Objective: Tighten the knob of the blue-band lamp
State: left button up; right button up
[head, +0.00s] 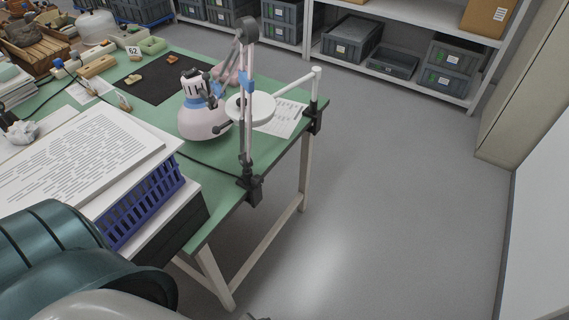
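The blue-band lamp (246,140) is clamped to the right edge of the green table. Its pale post rises to a dark elbow joint (246,30), with blue bands on the arm and around the neck of its pinkish shade (203,122). The shade hangs low over the tabletop. Small dark parts show at the elbow, near the shade and along the post; I cannot tell which is the knob or how tight it is. The dark clamp (250,189) grips the table edge. Neither of my grippers is in view.
A second lamp with a white disc head (250,108) is clamped at the far right corner (315,117), its head overlapping the post. A blue basket (143,212) and printed board (80,160) fill the near left. The floor (400,210) to the right is clear.

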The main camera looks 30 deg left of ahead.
aim_at(257, 180)
jog(key=i, duration=3.8)
jog(key=u, duration=5.2)
